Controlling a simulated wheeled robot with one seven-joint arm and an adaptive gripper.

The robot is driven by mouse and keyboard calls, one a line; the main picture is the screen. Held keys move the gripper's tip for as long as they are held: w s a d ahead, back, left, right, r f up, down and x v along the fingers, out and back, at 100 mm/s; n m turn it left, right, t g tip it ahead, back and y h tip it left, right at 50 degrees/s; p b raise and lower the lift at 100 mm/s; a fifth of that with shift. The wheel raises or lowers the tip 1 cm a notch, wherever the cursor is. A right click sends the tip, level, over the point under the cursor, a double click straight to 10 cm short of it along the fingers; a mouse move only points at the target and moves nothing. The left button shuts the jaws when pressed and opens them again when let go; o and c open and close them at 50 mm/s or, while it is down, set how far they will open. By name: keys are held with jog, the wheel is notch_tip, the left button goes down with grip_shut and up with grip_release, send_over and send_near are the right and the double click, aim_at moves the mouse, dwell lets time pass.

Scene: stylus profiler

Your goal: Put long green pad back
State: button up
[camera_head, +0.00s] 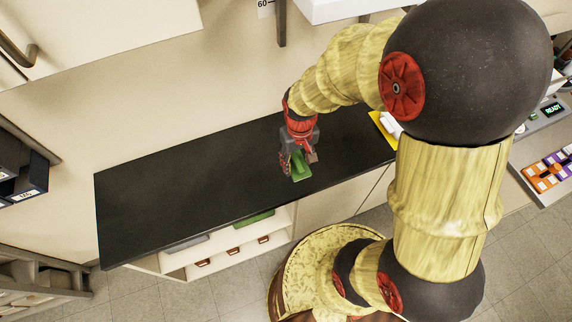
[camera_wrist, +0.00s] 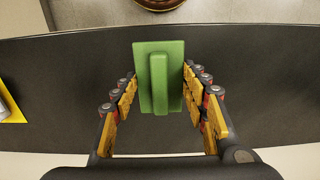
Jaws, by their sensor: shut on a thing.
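A green pad (camera_wrist: 174,76), a flat rectangular plate with a raised bar along its middle, is between the fingers of my gripper (camera_wrist: 160,92). The fingers close on its two sides. In the head view the pad (camera_head: 301,168) shows at the tips of my gripper (camera_head: 299,163), over the front part of the black countertop (camera_head: 190,192). I cannot tell whether the pad touches the counter. Another green piece (camera_head: 254,217) shows in the open shelf unit (camera_head: 282,228) under the counter's front edge.
A grey piece (camera_head: 187,243) lies in the same shelf unit, above several red-brown parts. A yellow sheet (camera_head: 378,124) with a white item (camera_head: 390,125) is on the counter at right. The counter's left half is bare. Dark bins (camera_head: 25,175) stand at far left.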

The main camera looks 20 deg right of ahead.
jog(key=w+f, duration=0.1)
jog(key=f, duration=0.1)
jog(key=w+a+f, duration=0.1)
jog(key=w, duration=0.1)
jog(key=w+f+b, duration=0.1)
jog(key=f, duration=0.1)
jog(key=shift+w+a+f, duration=0.2)
jog(key=shift+w+f, duration=0.05)
jog(key=shift+f, duration=0.1)
jog(key=shift+w+a+f, duration=0.1)
jog(key=shift+w+f, duration=0.05)
jog(key=shift+f, duration=1.5)
jog(key=shift+b, duration=0.3)
jog(key=shift+f, duration=0.2)
jog(key=o, duration=1.4)
